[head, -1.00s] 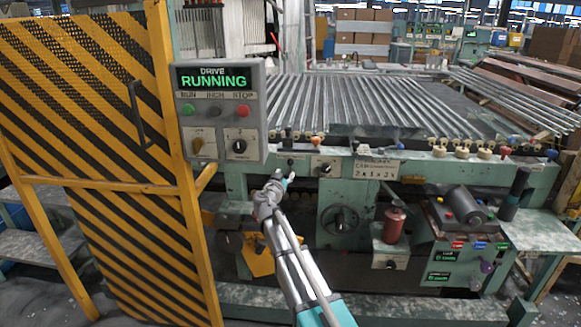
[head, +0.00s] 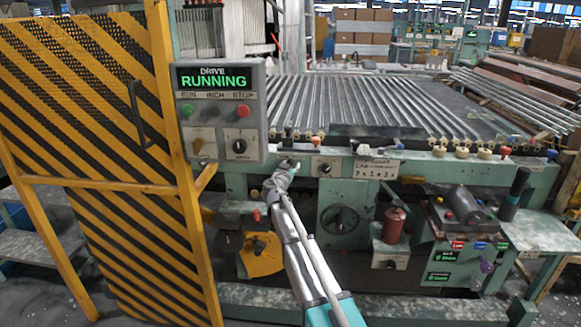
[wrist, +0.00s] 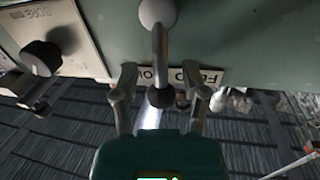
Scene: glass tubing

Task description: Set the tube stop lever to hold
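In the wrist view a short grey lever (wrist: 160,50) hangs from a pale round hub on the green machine front. Its lower end lies between the two fingers of my gripper (wrist: 162,90), with gaps visible on both sides. The fingers are apart. A partly covered plate (wrist: 232,76) behind it begins with letters like "FEED"; I cannot read a tube stop or hold mark. In the head view my gripper (head: 288,166) is at the machine's front rail, and it covers the lever there.
In the head view the drive box (head: 220,110) reads RUNNING. A striped yellow guard (head: 90,150) stands left. Glass tubes (head: 350,100) lie above the rail.

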